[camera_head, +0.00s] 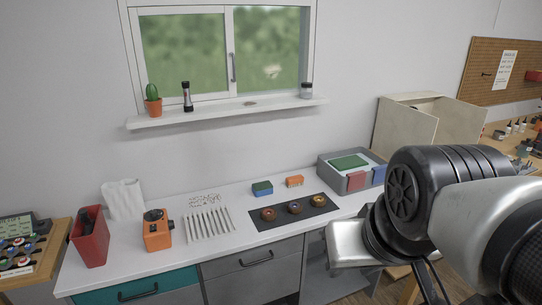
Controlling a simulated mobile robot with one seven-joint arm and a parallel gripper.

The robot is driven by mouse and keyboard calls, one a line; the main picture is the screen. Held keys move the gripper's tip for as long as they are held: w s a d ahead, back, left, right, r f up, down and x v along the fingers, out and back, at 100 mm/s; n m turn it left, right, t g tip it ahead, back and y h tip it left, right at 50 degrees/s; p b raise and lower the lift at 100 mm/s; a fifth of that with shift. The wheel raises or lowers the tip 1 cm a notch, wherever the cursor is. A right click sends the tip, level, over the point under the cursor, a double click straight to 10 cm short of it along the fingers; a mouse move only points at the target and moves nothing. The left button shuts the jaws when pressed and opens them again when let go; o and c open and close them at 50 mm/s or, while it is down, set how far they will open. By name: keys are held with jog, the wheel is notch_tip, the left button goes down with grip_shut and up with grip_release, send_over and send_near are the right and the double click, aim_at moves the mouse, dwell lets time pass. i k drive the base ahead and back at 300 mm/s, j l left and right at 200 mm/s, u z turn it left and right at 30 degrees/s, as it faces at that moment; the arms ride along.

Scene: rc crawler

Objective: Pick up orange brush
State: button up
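A small orange block-shaped item (294,181), which looks like the orange brush, lies on the white countertop (240,240) towards the back. It is just right of a blue and green sponge-like block (262,188), with a small gap between them. It is too small to make out bristles. My arm fills the right foreground, well to the right of the brush and nearer the camera. No gripper fingers can be made out.
A dark mat (322,208) with several round pieces lies in front of the brush. A grey bin (330,178) stands to its right. White rods (208,225), an orange device (157,236) and a red container (89,240) stand left. A window sill (230,112) juts out above.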

aim_at(293, 181)
jog(key=i+l, duration=0.15)
jog(key=i, duration=0.5)
jog(key=i+l, duration=0.1)
jog(key=i, duration=0.55)
jog(key=u, duration=0.05)
